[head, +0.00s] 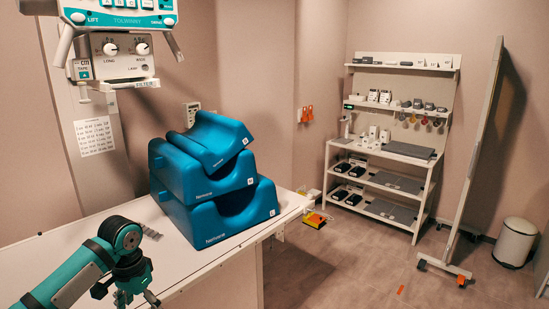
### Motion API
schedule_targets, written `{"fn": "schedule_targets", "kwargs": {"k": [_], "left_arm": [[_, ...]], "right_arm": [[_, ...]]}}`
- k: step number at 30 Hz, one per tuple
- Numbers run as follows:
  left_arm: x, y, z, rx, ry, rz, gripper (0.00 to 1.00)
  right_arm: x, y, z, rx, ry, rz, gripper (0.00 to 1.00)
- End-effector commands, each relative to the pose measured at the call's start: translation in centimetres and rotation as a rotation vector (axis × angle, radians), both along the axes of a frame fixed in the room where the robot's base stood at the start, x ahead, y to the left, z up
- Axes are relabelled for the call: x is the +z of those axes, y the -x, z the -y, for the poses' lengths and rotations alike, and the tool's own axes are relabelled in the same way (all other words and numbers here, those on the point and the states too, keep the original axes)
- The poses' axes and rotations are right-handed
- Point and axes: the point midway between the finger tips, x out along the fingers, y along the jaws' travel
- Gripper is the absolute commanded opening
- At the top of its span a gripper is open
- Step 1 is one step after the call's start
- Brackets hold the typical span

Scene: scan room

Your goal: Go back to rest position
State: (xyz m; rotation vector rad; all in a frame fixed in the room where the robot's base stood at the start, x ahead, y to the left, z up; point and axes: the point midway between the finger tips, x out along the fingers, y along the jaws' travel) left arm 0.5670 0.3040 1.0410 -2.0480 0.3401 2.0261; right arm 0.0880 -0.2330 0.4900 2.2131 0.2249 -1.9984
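My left arm comes in from the lower left, teal and dark. My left gripper (136,297) is at the bottom edge, in front of the white table (180,272). Its fingers are partly cut off by the picture edge, so I cannot tell whether it is open or shut. No held object shows at it. My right gripper is not in view.
Three blue head-rest blocks (220,212) are stacked on the table, right of my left arm. A control unit (122,55) hangs at upper left. A shelf rack (385,180), tall panel (476,150) and white bin (515,242) stand beyond. The floor between is mostly clear.

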Motion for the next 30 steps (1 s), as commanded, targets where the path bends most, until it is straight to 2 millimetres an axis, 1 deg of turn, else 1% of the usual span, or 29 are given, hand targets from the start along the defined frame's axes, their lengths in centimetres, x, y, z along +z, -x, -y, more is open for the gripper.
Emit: {"fn": "schedule_targets", "kwargs": {"k": [1,4,6,8,11,14,17,20,23,26,27,29,30], "left_arm": [[-0.1,0.3,0.1,0.0,0.001,-0.001,0.92],[-0.4,1.0,0.5,0.0,0.002,-0.005,0.92],[-1.6,1.3,1.0,0.011,0.011,0.005,0.92],[-2.1,1.3,1.2,0.018,0.017,0.017,0.92],[-4.0,0.7,1.3,0.033,0.028,0.027,0.92],[-6.4,-0.1,1.3,0.048,0.041,0.035,0.92],[-9.3,-0.5,1.4,0.07,0.056,0.049,0.92],[-12.5,-0.4,1.6,0.096,0.067,0.068,0.92],[-16.3,0.2,1.9,0.124,0.074,0.09,0.92],[-21.3,1.4,2.1,0.155,0.078,0.11,0.92],[-23.7,2.1,2.1,0.168,0.078,0.117,0.92],[-27.9,3.7,2.1,0.189,0.074,0.126,0.92],[-30.7,5.1,2.1,0.202,0.069,0.132,0.92]], "right_arm": [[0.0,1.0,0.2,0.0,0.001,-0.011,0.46],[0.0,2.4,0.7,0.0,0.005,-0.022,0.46],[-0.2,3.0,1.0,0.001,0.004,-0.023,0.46],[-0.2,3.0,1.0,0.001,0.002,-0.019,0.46],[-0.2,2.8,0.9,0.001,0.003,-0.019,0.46],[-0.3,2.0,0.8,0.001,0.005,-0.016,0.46],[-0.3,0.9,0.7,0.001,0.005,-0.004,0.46],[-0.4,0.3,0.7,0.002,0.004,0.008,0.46],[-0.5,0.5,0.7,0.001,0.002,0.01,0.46],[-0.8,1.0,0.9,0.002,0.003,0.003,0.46],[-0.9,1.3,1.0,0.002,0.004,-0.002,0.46],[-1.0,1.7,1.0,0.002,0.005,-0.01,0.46],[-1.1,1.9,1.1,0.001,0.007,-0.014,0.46]]}}
